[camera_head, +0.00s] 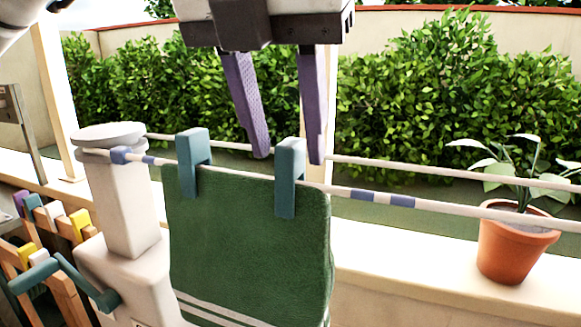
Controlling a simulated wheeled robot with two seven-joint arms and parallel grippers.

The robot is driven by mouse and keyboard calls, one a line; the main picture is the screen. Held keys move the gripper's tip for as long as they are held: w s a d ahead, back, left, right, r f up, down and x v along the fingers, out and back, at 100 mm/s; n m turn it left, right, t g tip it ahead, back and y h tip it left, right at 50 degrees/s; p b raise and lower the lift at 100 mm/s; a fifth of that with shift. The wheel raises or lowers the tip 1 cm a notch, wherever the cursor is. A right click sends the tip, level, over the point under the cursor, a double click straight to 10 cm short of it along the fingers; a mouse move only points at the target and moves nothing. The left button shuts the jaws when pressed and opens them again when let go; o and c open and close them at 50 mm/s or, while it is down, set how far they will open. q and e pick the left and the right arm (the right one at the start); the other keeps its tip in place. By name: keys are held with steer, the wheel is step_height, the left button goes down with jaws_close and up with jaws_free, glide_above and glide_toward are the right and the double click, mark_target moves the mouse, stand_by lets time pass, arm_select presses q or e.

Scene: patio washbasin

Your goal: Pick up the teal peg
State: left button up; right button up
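Two teal pegs straddle the front rail above a green towel; the left peg (193,165) is near the towel's left corner and the right peg (290,180) is nearer its right corner. My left gripper (288,158) comes down from the top with two purple fingers apart. Its fingertips show on either side of the right teal peg's upper part, with no visible grip on it. I cannot tell their exact depth relative to the peg. The green towel (245,245) hangs from the rail. My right gripper is not in view.
Two pale rails run across, the front one (440,205) with blue bands. A wooden rack (68,290) with coloured pegs is at lower left. A potted plant (512,250) stands on the ledge at right.

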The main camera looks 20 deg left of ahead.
arm_select(q)
steer(key=shift+x, duration=0.9)
steer(key=shift+c, duration=0.4)
jaws_close()
steer(key=shift+r, duration=0.1)
